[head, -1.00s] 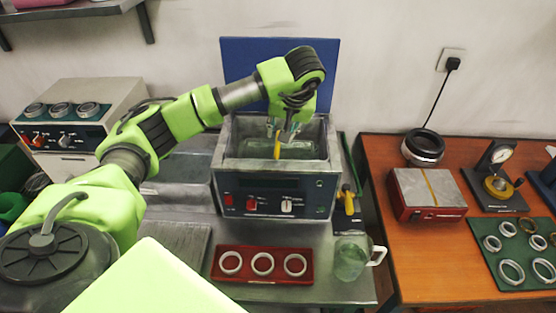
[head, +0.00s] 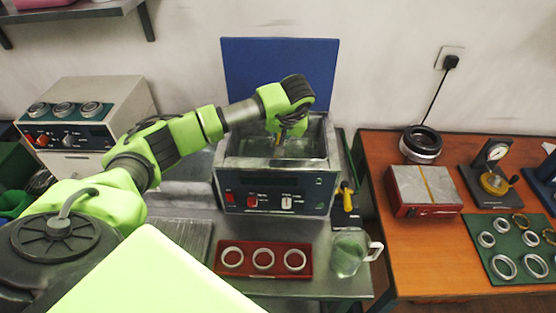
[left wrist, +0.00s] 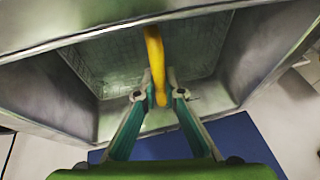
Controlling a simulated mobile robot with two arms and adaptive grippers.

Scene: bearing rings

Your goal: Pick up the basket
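The basket (left wrist: 105,62) is a mesh basket inside the tank of the cleaner (head: 275,185), with a yellow handle (left wrist: 155,60) standing up from it. In the left wrist view my left gripper (left wrist: 160,96) has one finger on each side of the handle. Its fingers look apart, with small gaps to the handle. In the head view my left gripper (head: 284,130) points down over the tank and hides part of the basket and handle. My right gripper does not show.
A blue panel (head: 280,70) stands behind the cleaner. A red tray with rings (head: 263,273) and a glass mug (head: 348,254) stand in front. A yellow-handled tool (head: 347,200) is at the cleaner's right side. A wooden table (head: 430,270) is to the right.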

